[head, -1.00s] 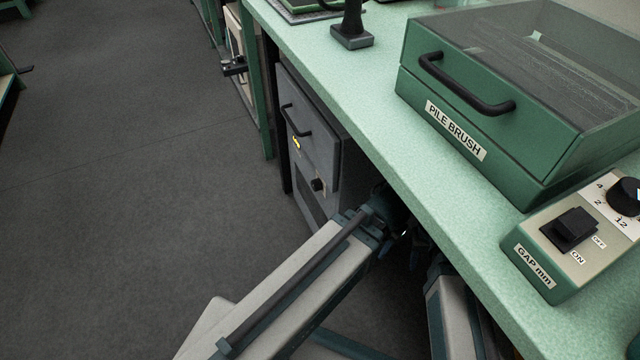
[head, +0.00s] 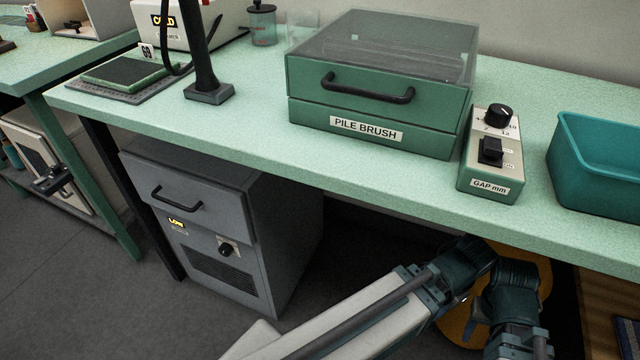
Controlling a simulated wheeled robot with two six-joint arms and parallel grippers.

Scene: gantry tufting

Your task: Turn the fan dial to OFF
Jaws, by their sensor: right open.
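A small black dial (head: 227,249) on a pale plate sits on the front of a grey cabinet (head: 285,235) under the bench. A lit yellow display (head: 176,223) to its left reads LOW. The dial's markings are too small to read. My right gripper (head: 522,342) is at the bottom right, below the bench edge, far to the right of the dial. It is open, but its fingers are hard to make out. It touches neither dial nor cabinet. My left gripper is not in view.
The cabinet has a drawer handle (head: 176,199) above the dial and a vent grille (head: 222,273) below. The green bench (head: 390,180) overhangs it, carrying a PILE BRUSH box (head: 365,130), a GAP mm control box (head: 490,186) and a teal bin (head: 600,170). Floor before the cabinet is clear.

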